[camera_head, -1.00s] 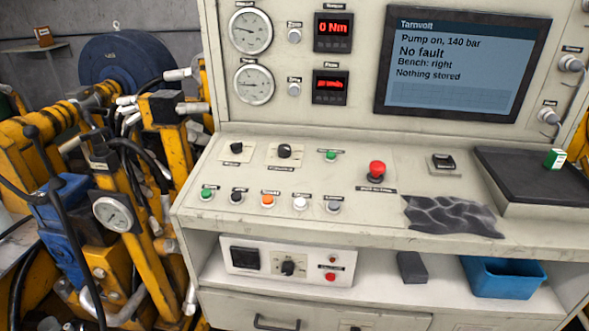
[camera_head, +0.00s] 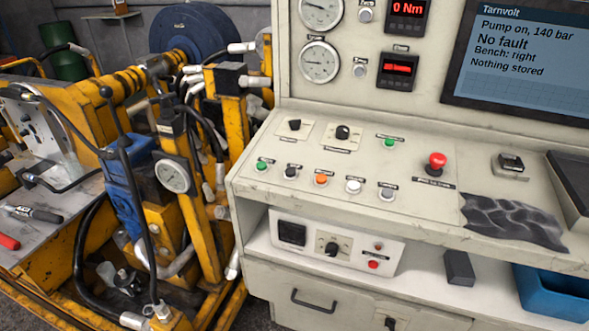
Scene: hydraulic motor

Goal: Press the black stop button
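The black button (camera_head: 290,172) is in the front row on the sloped console panel (camera_head: 300,205), second from the left. It stands between a green button (camera_head: 263,166) and an orange button (camera_head: 321,179); a white button (camera_head: 353,186) and a grey button (camera_head: 387,194) are to their right. The small labels are too blurred to read. Neither of my grippers shows in the head view.
A red mushroom button (camera_head: 437,162) and two black rotary knobs, one of them here (camera_head: 343,132), stand up from the panel. A grey crumpled cloth (camera_head: 512,221) lies at right. The screen (camera_head: 520,60) reads "Pump on, 140 bar", "No fault". Yellow machinery (camera_head: 180,200) stands close at left.

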